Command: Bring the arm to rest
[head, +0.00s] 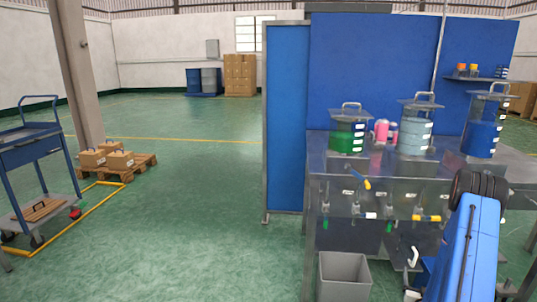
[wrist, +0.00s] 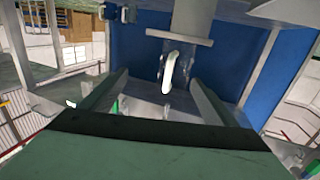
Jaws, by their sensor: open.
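My arm (head: 468,250) shows at the lower right of the head view as a blue link with a dark joint at its top, in front of the steel bench. My gripper is not distinguishable in the head view. In the wrist view, my gripper (wrist: 160,80) has its two grey fingers spread apart, with nothing clamped between them. A pale loop handle (wrist: 168,68) shows between the fingertips, beyond them as far as I can tell. The wrist picture looks upside down.
The steel bench (head: 317,160) carries a green-filled vessel (head: 347,140), a pale one (head: 415,133) and a blue one (head: 482,135), all with top handles, and pink items (head: 381,130). A grey bin (head: 344,275) stands below. A blue trolley (head: 30,150) is left; the middle floor is clear.

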